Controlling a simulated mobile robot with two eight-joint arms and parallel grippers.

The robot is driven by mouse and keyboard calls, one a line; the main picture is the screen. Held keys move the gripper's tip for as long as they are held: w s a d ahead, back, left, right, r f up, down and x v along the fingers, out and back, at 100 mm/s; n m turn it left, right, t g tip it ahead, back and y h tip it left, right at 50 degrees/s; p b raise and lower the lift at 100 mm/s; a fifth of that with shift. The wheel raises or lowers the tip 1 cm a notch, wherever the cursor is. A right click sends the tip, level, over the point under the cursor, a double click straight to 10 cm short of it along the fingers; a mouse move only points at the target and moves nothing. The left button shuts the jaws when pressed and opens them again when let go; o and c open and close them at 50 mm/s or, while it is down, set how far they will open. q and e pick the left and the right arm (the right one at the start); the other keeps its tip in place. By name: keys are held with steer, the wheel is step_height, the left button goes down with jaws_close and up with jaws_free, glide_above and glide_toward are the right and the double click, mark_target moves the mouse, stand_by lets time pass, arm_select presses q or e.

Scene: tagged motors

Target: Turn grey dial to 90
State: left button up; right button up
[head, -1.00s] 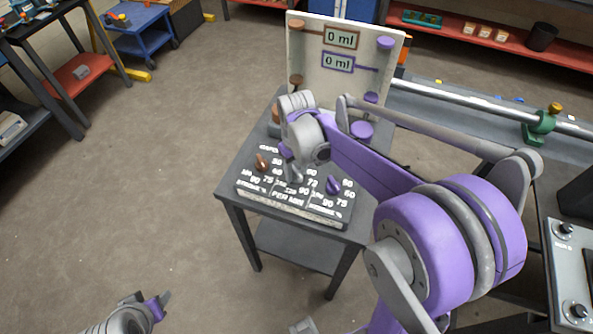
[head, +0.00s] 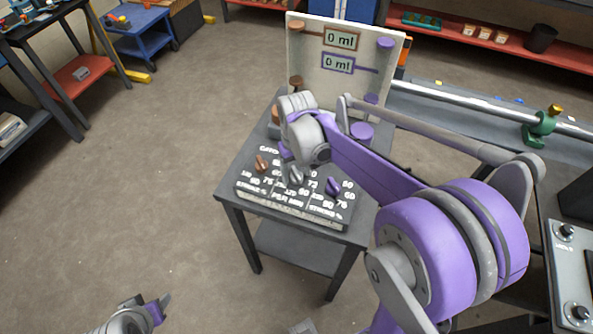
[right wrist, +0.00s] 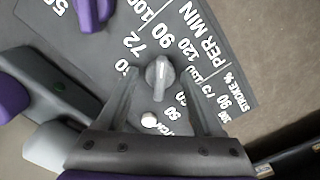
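The grey dial (head: 295,176) sits between the copper dial (head: 262,163) and the purple dial (head: 333,187) on the dark, sloped panel (head: 243,190). In the right wrist view, the grey dial (right wrist: 158,78) has its ridge running up the picture, roughly toward the printed 90. My right gripper (right wrist: 158,85) is open, its fingers apart on either side of the dial in that view, with no visible contact. In the head view my right wrist hides most of this gripper (head: 286,152). My left gripper (head: 163,300) is at the bottom left, away from the panel; its opening is unclear.
The panel stands on a small dark table (head: 235,205). Behind it rises a white board (head: 306,60) with two displays reading 0 ml and copper and purple knobs. A bench with a metal rail (head: 460,107) is at the right.

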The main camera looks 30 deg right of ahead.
mark_target(296, 172)
steer(key=shift+o, duration=0.3)
step_height(296, 172, up, 11)
steer(key=shift+p, duration=0.35)
steer(key=shift+f, duration=0.15)
steer(key=s+a+f+t, duration=0.2)
steer(key=s+a+f, duration=0.1)
steer(key=s, duration=0.4)
steer(key=s+a+f+n+t, duration=0.1)
steer(key=s+a+f+t, duration=0.2)
steer(key=s+f, duration=0.3)
steer(key=shift+s+a+t, duration=0.3)
steer(key=shift+s+a, duration=0.2)
steer(key=shift+s, duration=0.55)
steer(key=shift+c, duration=0.3)
stand_by(0.6)
